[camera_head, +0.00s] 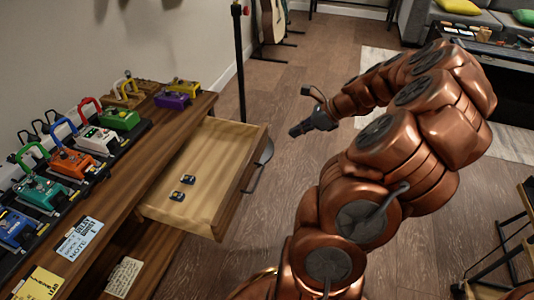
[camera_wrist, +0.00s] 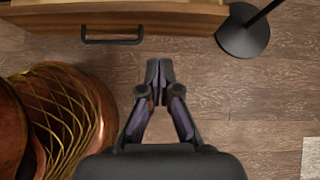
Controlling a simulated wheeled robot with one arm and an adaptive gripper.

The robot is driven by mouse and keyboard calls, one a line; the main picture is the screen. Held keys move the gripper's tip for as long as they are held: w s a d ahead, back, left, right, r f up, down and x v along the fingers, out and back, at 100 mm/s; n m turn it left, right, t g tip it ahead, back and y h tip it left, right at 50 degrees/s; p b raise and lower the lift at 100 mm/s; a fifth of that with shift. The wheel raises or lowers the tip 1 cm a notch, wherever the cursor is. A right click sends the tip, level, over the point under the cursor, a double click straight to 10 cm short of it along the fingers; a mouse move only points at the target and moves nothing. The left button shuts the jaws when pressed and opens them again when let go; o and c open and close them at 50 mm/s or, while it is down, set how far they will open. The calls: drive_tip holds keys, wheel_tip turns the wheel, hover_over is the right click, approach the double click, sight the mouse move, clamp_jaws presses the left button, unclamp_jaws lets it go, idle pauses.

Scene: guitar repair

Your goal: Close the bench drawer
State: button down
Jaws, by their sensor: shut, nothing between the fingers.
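The bench drawer (camera_head: 205,168) is pulled well out of the wooden bench (camera_head: 150,160) in the head view. Two small dark items (camera_head: 183,187) lie in it. Its dark bar handle (camera_head: 258,165) is on the front panel, and the handle also shows in the wrist view (camera_wrist: 112,41). My gripper (camera_head: 293,132) is shut and empty, over the floor in front of the drawer front and apart from it. In the wrist view the closed fingertips (camera_wrist: 160,62) are right of the handle and below the drawer front (camera_wrist: 180,18) in the picture.
Several coloured pedals (camera_head: 72,160) stand on the bench top with paper notes (camera_head: 80,240). A black stand pole (camera_head: 240,65) rises behind the drawer, its round base (camera_wrist: 243,38) near the drawer's right end. Guitars (camera_head: 273,20) stand farther back. Floor around my gripper is clear.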

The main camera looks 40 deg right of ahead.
drive_tip(key=d+f, duration=0.1)
drive_tip(key=f, duration=0.1)
drive_tip(key=b, duration=0.5)
approach(259, 146)
drive_tip(key=shift+m, duration=0.4)
drive_tip(key=x, duration=0.5)
drive_tip(key=shift+s+f, duration=0.25)
drive_tip(key=shift+f, duration=0.35)
drive_tip(key=shift+w+a+r, duration=0.15)
drive_tip(key=shift+w+a, duration=0.15)
drive_tip(key=shift+w, duration=0.25)
